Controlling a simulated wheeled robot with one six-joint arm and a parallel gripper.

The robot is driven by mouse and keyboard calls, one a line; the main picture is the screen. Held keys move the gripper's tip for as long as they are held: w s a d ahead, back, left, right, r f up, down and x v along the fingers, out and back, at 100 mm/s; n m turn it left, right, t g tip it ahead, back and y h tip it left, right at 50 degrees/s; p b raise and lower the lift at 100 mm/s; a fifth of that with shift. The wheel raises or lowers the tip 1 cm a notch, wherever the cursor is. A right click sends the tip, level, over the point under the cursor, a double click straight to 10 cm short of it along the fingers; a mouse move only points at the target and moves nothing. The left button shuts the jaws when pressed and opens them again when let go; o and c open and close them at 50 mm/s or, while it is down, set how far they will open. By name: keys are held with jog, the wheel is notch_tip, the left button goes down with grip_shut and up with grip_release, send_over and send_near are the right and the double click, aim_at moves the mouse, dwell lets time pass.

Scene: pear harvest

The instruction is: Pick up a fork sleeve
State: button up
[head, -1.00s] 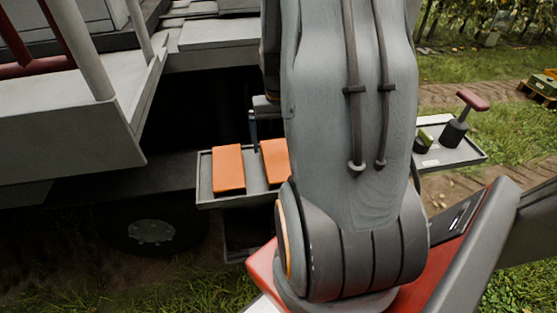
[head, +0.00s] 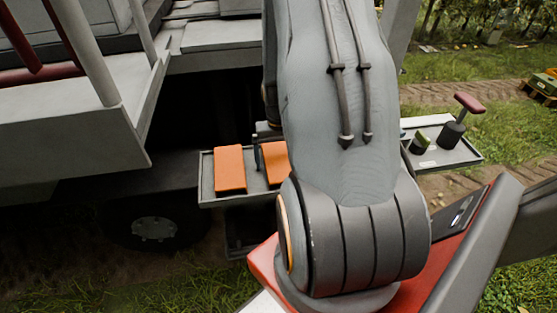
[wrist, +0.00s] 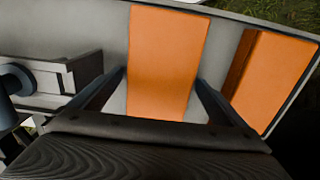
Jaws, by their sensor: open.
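Two orange fork sleeves lie on a grey tray (head: 206,180) at the side of the vehicle. In the head view one is the left sleeve (head: 230,169) and the other is the right sleeve (head: 275,162), partly covered by my arm. In the wrist view, one sleeve (wrist: 167,62) stands between the two fingers of my gripper (wrist: 160,88), which is open. The second sleeve (wrist: 277,80) lies to the right, outside the fingers. I cannot tell whether the fingers touch the near sleeve. In the head view my gripper is mostly hidden behind my arm.
On the tray's right part (head: 455,153) stand a dark tool with a red handle (head: 470,102) and a small green-and-black item (head: 420,143). The vehicle's grey platform (head: 75,130) is at the left. Grass and a dirt track lie behind.

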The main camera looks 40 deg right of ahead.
jog(key=c, duration=1.3)
